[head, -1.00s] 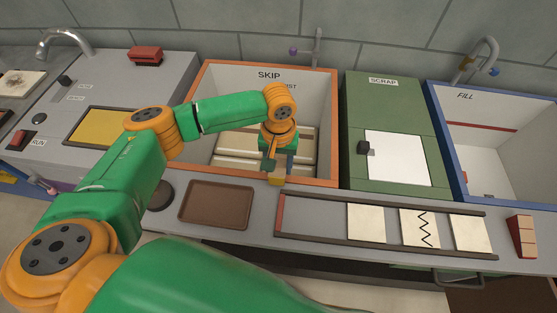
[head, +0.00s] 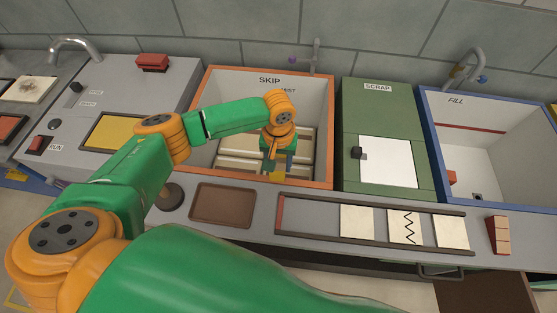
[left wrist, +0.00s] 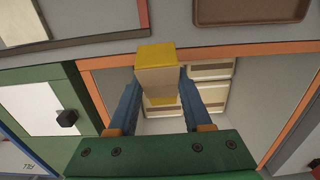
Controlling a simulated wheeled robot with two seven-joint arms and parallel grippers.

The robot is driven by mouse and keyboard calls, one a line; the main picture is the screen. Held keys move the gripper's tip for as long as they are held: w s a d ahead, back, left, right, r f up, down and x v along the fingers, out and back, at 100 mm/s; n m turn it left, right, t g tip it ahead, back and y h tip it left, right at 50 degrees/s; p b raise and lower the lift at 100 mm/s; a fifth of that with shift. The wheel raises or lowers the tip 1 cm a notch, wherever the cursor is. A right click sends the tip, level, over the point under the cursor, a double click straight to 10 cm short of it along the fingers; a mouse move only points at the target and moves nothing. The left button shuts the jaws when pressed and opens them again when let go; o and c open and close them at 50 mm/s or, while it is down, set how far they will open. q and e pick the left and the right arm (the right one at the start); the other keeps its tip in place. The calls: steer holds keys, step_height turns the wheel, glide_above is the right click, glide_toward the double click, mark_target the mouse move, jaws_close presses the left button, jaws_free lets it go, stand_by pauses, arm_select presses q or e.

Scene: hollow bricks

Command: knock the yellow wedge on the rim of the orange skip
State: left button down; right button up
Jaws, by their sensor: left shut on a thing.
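The orange skip (head: 206,128) is an open bin with an orange rim, labelled SKIP, at the middle back in the head view. Its near rim also crosses the left wrist view (left wrist: 250,49). My left gripper (head: 277,164) is over the skip near its front rim, fingers pointing down. In the left wrist view its blue fingers (left wrist: 158,92) are shut on the yellow wedge (left wrist: 155,53), which has a yellow face and a paler tan face. The wedge (head: 278,176) overlaps the near rim in view; I cannot tell whether they touch. My right gripper is out of view.
Pale bricks (head: 238,145) lie inside the skip. A brown tray (head: 223,205) and a rail with pale tiles (head: 357,220) are on the grey counter in front. The green scrap box (head: 377,122) and blue-rimmed fill basin (head: 484,150) stand to the right.

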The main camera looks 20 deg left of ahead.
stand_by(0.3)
arm_select(q)
steer(key=shift+f+b, duration=0.35)
steer(key=shift+b, duration=0.15)
step_height(320, 180, down, 6)
steer(key=b, duration=0.3)
steer(key=shift+b, duration=0.3)
steer(key=shift+s+r, duration=0.1)
steer(key=shift+r, duration=0.05)
step_height(320, 180, up, 7)
steer(key=p, duration=0.8)
steer(key=shift+p, duration=0.35)
steer(key=shift+f, duration=0.25)
